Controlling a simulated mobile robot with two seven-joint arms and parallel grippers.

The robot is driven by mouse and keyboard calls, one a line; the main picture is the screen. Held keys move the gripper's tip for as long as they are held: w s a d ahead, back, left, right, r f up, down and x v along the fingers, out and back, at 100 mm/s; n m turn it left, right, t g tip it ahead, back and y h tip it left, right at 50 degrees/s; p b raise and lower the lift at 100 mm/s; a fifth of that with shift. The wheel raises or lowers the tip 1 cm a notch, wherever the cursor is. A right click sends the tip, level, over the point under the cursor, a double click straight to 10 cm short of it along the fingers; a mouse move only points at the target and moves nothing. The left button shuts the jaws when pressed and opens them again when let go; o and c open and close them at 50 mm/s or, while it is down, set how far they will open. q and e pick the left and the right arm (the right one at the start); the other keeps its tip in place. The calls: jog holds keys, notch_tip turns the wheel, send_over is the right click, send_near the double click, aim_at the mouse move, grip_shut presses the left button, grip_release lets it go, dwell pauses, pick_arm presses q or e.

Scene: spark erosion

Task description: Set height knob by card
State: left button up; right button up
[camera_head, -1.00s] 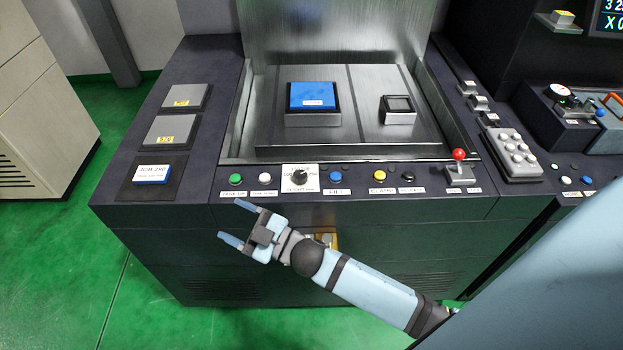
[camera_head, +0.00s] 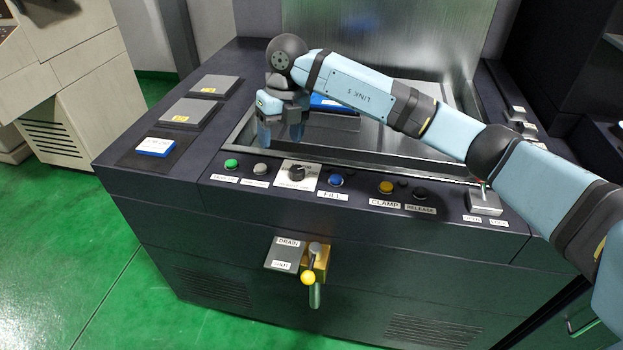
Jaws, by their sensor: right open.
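The height knob (camera_head: 297,173) is a black dial on a white label plate (camera_head: 296,184) in the front control row. Its pointer setting is too small to read. The job card (camera_head: 155,147) is blue and white and lies on a dark pad at the left of the machine top; its print is not legible here. My right gripper (camera_head: 281,138) points down with open, empty fingers, above and behind the knob, apart from it. My left gripper is not in view.
My arm partly hides the tank and the blue block (camera_head: 330,103). A drain lever (camera_head: 308,277) sticks out in front.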

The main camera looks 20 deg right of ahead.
aim_at(297, 170)
jog(key=w+d+r+h, duration=0.1)
jog(key=d+r+h, duration=0.1)
jog(key=d, duration=0.2)
jog(key=shift+m+t, duration=0.3)
jog(key=shift+m, duration=0.1)
notch_tip(297, 170, down, 13)
jog(key=shift+w+a, duration=0.15)
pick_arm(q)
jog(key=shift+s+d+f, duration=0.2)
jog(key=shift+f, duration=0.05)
pick_arm(e)
jog(key=shift+f, duration=0.35)
jog(key=shift+c, duration=0.5)
jog(key=c, duration=0.8)
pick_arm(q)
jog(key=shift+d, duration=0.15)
pick_arm(e)
jog(key=shift+c, duration=0.2)
